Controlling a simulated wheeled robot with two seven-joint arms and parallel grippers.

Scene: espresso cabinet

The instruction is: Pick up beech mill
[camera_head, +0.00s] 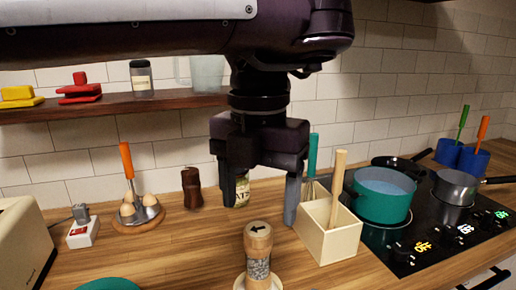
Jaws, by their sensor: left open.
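The beech mill (258,240) is pale wood with a clear middle full of dark grains and a black arrow on its top. It stands upright on a small pale round base (277,284) at the front centre of the wooden counter. My left gripper (260,212) points down with its two fingers apart and nothing between them. In the picture it is just above the mill's top and looks to be behind it; the exact gap cannot be told. My right gripper is not in view.
A cream utensil box (325,236) stands right of the mill, near a teal pot (382,197) on the black hob (440,225). A dark brown mill (192,188) and an egg holder (138,214) stand behind to the left.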

